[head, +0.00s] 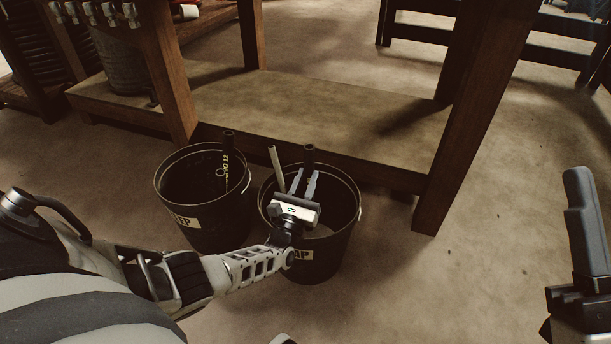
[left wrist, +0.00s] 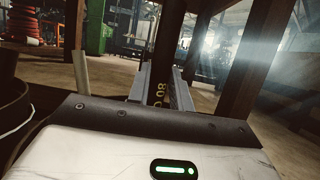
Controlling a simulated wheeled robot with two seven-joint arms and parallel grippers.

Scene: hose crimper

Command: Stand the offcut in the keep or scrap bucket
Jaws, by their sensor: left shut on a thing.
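My left gripper (head: 304,177) is over the scrap bucket, shut on the offcut (head: 309,154), an upright black hose piece. In the left wrist view the offcut (left wrist: 169,45) shows yellow print between the fingers. Its lower end is hidden, so I cannot tell if it touches the bottom. My right gripper (head: 587,222) shows partly at the right edge.
Another black hose (head: 227,160) with yellow print stands in the keep bucket. A pale thin piece (head: 275,166) leans in the scrap bucket. A wooden bench with a low shelf (head: 310,108) stands just behind; its leg (head: 460,140) is at right. Floor at right is clear.

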